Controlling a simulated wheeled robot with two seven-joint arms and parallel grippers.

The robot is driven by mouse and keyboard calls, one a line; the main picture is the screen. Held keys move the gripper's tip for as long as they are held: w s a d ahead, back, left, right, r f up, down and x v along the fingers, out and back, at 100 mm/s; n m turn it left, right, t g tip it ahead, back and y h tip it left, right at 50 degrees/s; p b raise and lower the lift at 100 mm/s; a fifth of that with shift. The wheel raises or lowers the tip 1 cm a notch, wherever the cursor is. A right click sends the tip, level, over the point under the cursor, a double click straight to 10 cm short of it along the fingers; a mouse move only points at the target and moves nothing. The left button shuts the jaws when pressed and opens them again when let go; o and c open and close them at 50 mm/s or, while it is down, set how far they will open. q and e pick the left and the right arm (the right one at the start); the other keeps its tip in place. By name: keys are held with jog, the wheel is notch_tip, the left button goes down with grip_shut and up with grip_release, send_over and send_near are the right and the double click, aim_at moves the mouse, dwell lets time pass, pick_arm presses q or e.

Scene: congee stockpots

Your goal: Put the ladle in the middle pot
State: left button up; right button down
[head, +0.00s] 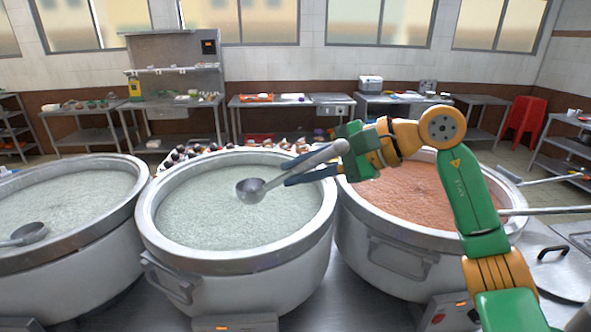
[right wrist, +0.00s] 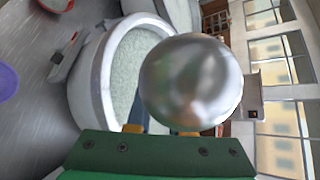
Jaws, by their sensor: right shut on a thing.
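My right gripper (head: 291,174) is shut on the handle of a steel ladle (head: 252,190), above the middle pot (head: 152,238). The ladle slants, with its bowl lower and to the left, over the pale green congee. Whether the bowl touches the congee is hard to tell. In the right wrist view a large rounded shiny metal part of the ladle (right wrist: 190,82) hides part of my fingers. The middle pot is a wide grey metal pot with an open top. My left gripper is in neither view.
The left pot (head: 128,208) holds pale congee and another ladle (head: 25,235). The right pot (head: 345,215) holds orange-red congee, and my right arm passes over it. A metal counter (head: 365,312) shows between the pots. Steel tables and a red stool (head: 524,120) stand farther back.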

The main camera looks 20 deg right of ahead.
pick_arm(q)
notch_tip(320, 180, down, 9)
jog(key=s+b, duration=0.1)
jog(key=b, duration=0.7)
jog(key=shift+b, duration=0.3)
pick_arm(e)
notch_tip(320, 180, down, 9)
jog(key=s, duration=0.1)
jog(key=shift+s+f, duration=0.15)
jog(key=shift+s, duration=0.15)
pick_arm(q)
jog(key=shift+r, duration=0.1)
pick_arm(e)
jog(key=shift+w+d, duration=0.1)
jog(key=shift+w, duration=0.05)
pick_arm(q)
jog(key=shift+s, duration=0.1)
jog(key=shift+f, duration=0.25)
pick_arm(e)
jog(key=shift+f, duration=0.35)
jog(key=c, duration=0.7)
grip_release()
jog(key=shift+c, duration=0.2)
jog(key=shift+d, duration=0.1)
